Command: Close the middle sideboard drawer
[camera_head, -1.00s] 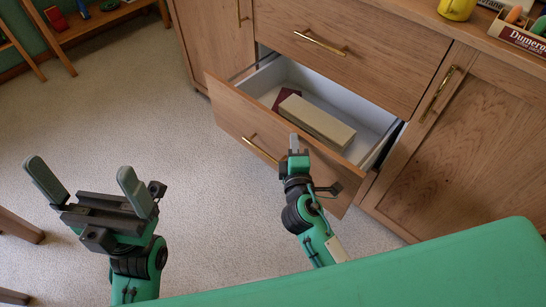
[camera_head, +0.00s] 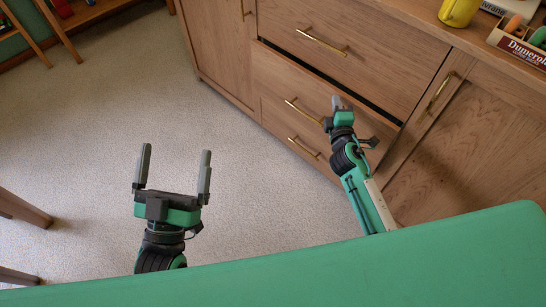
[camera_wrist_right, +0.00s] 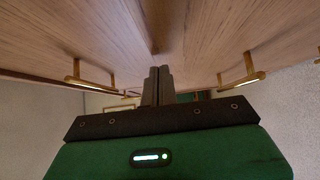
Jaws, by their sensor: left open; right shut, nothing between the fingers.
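The middle sideboard drawer (camera_head: 280,80) is pushed in almost level with the sideboard front. A narrow dark gap shows along its top edge, and its inside is hidden. Its brass handle (camera_head: 303,112) is left of my right gripper (camera_head: 339,102). That gripper is shut and empty, with its fingertips at the right part of the drawer front; I cannot tell if they touch. In the right wrist view the shut fingers (camera_wrist_right: 158,84) point at a wooden surface between two brass handles. My left gripper (camera_head: 174,160) is open and empty above the carpet, away from the sideboard.
The upper drawer (camera_head: 350,35) and lower drawer (camera_head: 285,128) look shut. A cupboard door (camera_head: 460,130) is at the right. A yellow mug (camera_head: 458,12) and a box (camera_head: 520,42) stand on top. Carpet (camera_head: 100,120) is free at the left. A green surface (camera_head: 400,245) crosses the foreground.

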